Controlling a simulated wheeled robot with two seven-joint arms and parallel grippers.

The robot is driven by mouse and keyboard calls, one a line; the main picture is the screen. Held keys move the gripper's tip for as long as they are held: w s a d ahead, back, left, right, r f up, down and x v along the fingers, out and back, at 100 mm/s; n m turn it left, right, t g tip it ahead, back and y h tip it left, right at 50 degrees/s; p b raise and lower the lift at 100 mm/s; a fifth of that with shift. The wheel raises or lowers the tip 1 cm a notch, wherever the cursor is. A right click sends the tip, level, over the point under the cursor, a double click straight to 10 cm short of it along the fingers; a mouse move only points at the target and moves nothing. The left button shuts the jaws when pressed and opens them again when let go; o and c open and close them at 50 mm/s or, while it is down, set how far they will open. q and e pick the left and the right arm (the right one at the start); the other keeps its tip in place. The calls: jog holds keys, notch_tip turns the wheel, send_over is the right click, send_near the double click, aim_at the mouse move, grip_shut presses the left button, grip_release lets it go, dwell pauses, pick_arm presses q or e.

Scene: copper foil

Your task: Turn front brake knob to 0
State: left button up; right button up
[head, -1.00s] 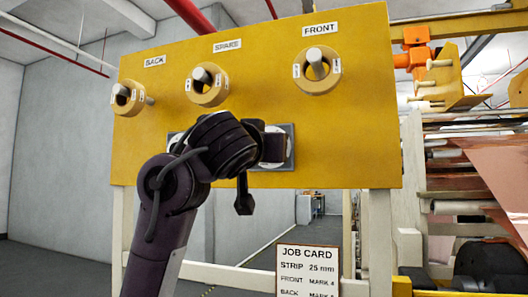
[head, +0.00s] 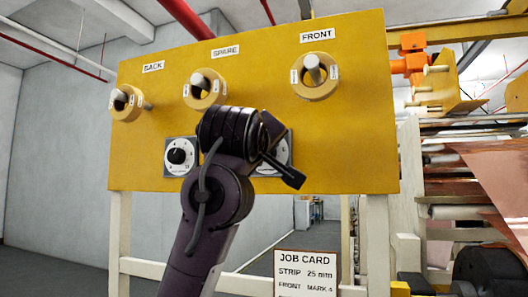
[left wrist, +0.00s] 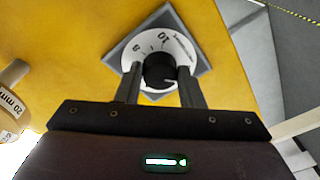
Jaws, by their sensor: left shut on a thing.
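The front brake knob is a black knob (left wrist: 159,72) on a white numbered dial (left wrist: 180,45) with a grey square plate, seen in the left wrist view. My left gripper (left wrist: 160,88) has one finger on each side of this knob and is shut on it. In the head view my left gripper and wrist (head: 235,140) cover most of that dial, and only its right part (head: 284,152) shows. A second black knob (head: 177,156) on a white dial sits to the left on the yellow panel (head: 350,140). My right gripper is not in view.
Rings on pegs labelled BACK (head: 127,102), SPARE (head: 204,90) and FRONT (head: 315,76) hang above the dials. A job card (head: 305,275) stands below the panel. Rollers with copper foil (head: 495,165) are at the right.

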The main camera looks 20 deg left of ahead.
pick_arm(q)
jog(key=shift+n, duration=0.8)
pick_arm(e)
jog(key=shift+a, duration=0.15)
pick_arm(q)
jog(key=o, duration=1)
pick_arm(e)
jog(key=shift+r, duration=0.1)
pick_arm(q)
jog(key=s, duration=0.2)
jog(key=s+b, duration=0.1)
jog(key=s, duration=0.2)
jog(key=s+b, duration=0.1)
jog(key=s, duration=0.1)
jog(key=shift+s+d, duration=0.35)
jog(key=shift+s, duration=0.05)
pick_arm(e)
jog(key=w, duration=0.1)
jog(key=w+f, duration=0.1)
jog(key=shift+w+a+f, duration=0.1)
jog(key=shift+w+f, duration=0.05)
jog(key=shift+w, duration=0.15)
